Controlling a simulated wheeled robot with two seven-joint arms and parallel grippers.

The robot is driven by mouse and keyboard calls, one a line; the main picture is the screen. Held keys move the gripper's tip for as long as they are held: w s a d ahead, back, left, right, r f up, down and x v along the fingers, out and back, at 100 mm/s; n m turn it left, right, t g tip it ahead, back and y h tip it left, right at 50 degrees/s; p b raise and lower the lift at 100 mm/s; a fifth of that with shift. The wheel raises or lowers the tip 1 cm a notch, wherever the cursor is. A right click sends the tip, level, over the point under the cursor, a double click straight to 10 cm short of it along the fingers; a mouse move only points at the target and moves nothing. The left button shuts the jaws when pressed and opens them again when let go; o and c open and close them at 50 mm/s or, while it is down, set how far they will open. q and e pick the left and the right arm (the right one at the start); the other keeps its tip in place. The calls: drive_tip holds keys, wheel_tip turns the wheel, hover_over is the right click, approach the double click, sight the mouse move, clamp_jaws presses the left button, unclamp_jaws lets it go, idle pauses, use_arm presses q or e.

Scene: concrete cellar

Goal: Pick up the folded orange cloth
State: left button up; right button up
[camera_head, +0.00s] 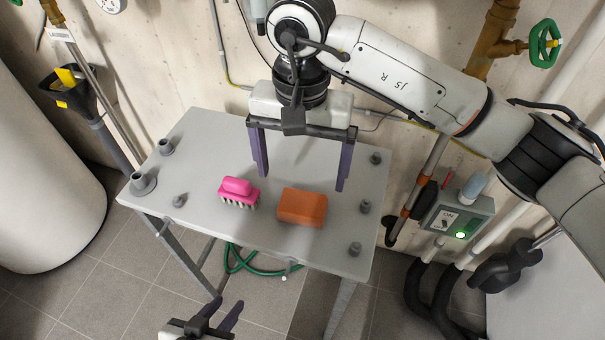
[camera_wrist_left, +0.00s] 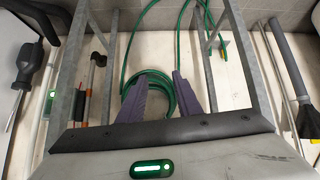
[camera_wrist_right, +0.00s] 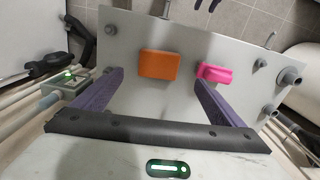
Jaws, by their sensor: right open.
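The folded orange cloth (camera_head: 302,207) lies as a thick block on the grey table (camera_head: 210,140), near its front edge. It also shows in the right wrist view (camera_wrist_right: 158,65), between and beyond the fingertips. My right gripper (camera_head: 302,180) is open and empty, pointing down above the table. In the head view its fingertips appear just behind the cloth, one to each side, not touching it. My left gripper (camera_head: 224,308) is low in front of the table, partly cut off by the frame's bottom edge. In the left wrist view (camera_wrist_left: 162,76) its fingers are apart with nothing held.
A pink brush (camera_head: 238,190) stands just left of the cloth. Several grey pegs or knobs, such as this one (camera_head: 143,184), line the table's ends. A control box (camera_head: 458,216) is at the right.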

sight(302, 201)
drive_tip(key=shift+w+d+f, duration=0.1)
drive_tip(key=shift+w+f, duration=0.25)
drive_tip(key=shift+f, duration=0.35)
drive_tip(key=shift+s+f, duration=0.25)
drive_tip(key=shift+f, duration=0.9)
drive_tip(key=shift+s+f+p, duration=0.1)
drive_tip(key=shift+f+p, duration=0.2)
drive_tip(key=shift+f, duration=0.35)
wheel_tip(302, 201, down, 4)
drive_tip(key=shift+s+f+p, duration=0.1)
drive_tip(key=shift+f+p, duration=0.1)
drive_tip(key=shift+p, duration=0.4)
drive_tip(key=shift+f, duration=0.25)
drive_tip(key=c, duration=1.1)
drive_tip(key=shift+r, duration=0.2)
drive_tip(key=shift+c, duration=0.2)
use_arm(q)
drive_tip(key=shift+s+a+f+b, duration=0.1)
drive_tip(key=shift+s+b, duration=0.4)
drive_tip(key=shift+b, duration=0.1)
use_arm(e)
wheel_tip(302, 201, up, 10)
drive_tip(key=shift+f, duration=0.15)
